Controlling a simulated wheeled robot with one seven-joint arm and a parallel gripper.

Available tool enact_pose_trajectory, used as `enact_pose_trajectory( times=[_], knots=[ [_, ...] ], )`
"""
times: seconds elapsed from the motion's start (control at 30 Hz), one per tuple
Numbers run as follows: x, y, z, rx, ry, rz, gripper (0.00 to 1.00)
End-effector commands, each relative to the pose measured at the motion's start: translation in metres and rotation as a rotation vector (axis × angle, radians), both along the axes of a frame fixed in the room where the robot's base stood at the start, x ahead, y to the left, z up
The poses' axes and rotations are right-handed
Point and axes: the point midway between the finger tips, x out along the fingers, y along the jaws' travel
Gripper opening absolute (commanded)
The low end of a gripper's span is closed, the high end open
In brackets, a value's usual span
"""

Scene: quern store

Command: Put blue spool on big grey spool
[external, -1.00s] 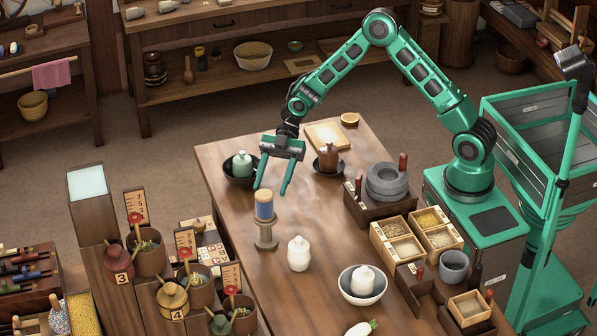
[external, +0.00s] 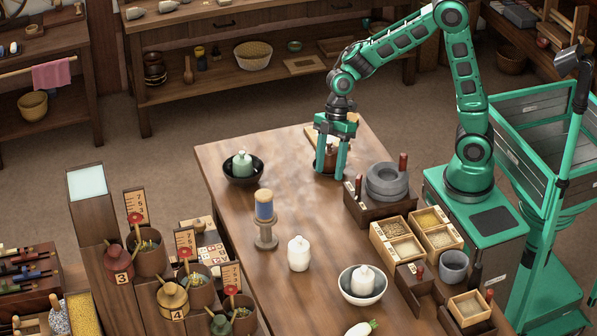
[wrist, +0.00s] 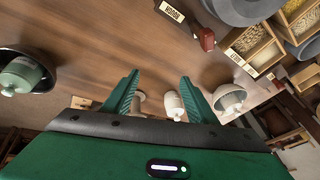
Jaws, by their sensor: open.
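The blue spool (external: 264,208) stands upright on top of the big grey spool (external: 266,238), near the left edge of the table. Their ends look lined up. My gripper (external: 331,172) is open and away from them, farther back and to the right, with its fingers pointing down around or in front of a brown jar (external: 331,156). I cannot tell whether the fingers touch the jar. In the wrist view my gripper (wrist: 160,77) shows its two fingers spread, with nothing held between them.
A green jar stands in a black bowl (external: 243,180) at the back left. A white jar (external: 299,254) stands beside the spools, and a white bowl (external: 362,297) holds another. A grey quern (external: 387,183) and boxes of grain (external: 398,243) line the right. The table's middle is clear.

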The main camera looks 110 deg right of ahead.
Motion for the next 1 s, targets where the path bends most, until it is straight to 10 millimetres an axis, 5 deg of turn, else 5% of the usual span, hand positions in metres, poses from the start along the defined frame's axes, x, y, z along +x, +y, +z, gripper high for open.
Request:
enact_pose_trajectory(
  times=[0.3, 0.6, 0.8, 1.0],
  knots=[
    [-0.131, -0.02, 0.04, -0.155, 0.197, -0.413, 0.52],
    [-0.248, -0.025, 0.054, -0.176, 0.317, -0.804, 0.52],
    [-0.288, -0.023, 0.052, -0.161, 0.361, -0.939, 0.52],
    [-0.295, -0.023, 0.052, -0.159, 0.371, -0.963, 0.52]
  ],
)
